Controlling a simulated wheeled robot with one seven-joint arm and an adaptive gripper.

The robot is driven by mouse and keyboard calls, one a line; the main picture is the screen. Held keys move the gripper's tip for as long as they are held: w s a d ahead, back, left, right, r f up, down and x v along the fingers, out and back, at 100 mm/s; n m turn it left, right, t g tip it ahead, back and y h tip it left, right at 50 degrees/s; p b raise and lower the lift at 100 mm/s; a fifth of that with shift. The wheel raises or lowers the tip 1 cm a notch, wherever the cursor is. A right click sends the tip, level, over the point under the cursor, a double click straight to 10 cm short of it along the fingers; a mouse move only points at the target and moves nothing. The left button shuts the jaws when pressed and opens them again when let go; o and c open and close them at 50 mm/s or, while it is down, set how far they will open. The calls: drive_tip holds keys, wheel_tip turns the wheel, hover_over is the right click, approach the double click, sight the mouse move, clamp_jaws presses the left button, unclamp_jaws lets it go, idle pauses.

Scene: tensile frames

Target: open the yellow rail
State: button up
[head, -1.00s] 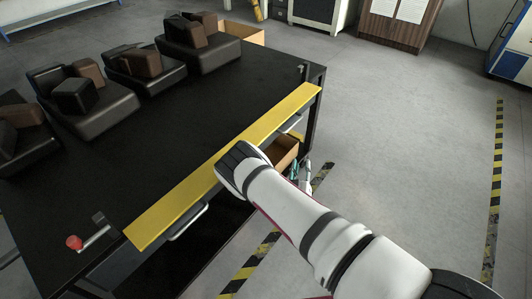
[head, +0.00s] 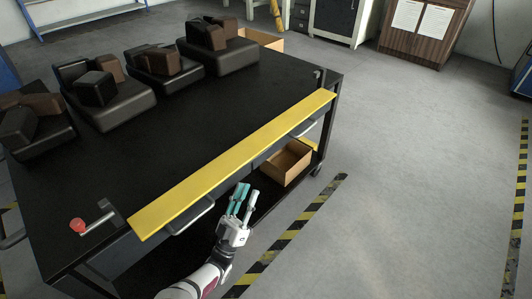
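The yellow rail (head: 235,160) is a long flat bar along the front edge of the black table, running from lower left to upper right. Metal handles show just below it, one toward the left (head: 190,217) and one toward the right (head: 303,128). My gripper (head: 243,194) is in front of and below the rail, right of the left handle. Its teal-tipped fingers point up and look apart, with nothing seen between them. It appears clear of the rail and the handles.
The black table (head: 150,135) carries several dark blocky seats with brown and black blocks. A red-knobbed lever (head: 92,221) is at its left front corner. A cardboard box (head: 285,165) sits on the lower shelf. Grey floor (head: 420,160) with striped tape is open at right.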

sight(258, 147)
drive_tip(key=b+x, duration=0.2)
drive_tip(key=x, duration=1.1)
drive_tip(key=shift+r, duration=0.3)
clamp_jaws()
